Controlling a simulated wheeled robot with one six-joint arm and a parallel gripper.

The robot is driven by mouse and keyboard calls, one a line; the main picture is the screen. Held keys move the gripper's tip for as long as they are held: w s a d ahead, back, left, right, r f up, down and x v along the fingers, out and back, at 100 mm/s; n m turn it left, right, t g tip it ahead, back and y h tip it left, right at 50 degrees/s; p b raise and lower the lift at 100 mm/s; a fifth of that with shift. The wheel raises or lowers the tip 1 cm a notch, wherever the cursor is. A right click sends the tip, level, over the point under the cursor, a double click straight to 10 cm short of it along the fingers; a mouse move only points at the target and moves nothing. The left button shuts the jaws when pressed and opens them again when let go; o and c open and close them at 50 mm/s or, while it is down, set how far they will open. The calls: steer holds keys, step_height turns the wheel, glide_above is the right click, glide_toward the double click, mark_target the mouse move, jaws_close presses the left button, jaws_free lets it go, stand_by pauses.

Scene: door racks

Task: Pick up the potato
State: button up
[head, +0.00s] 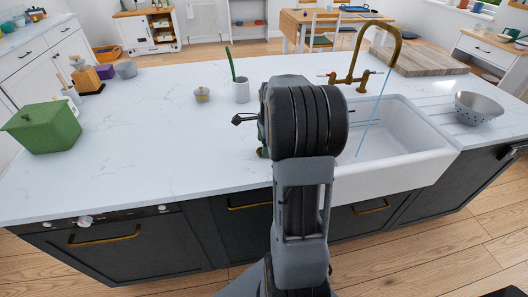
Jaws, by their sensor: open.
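I cannot make out a potato for certain. A small brownish patch (262,152) shows at the left edge of my arm, low over the white counter (160,140); most of it is hidden and I cannot tell what it is. My gripper (244,120) is mostly hidden behind my own dark arm, and only a black part of it sticks out to the left, over the counter. It is open. I see nothing held in the visible part.
A white sink (400,143) with a brass tap (357,55) lies right of my arm.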

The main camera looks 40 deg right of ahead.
steer(key=shift+w+a+f, duration=0.1)
steer(key=shift+a+f, duration=0.05)
steer(key=shift+f, duration=1.2)
steer(key=c, duration=1)
steer(key=shift+r, duration=0.1)
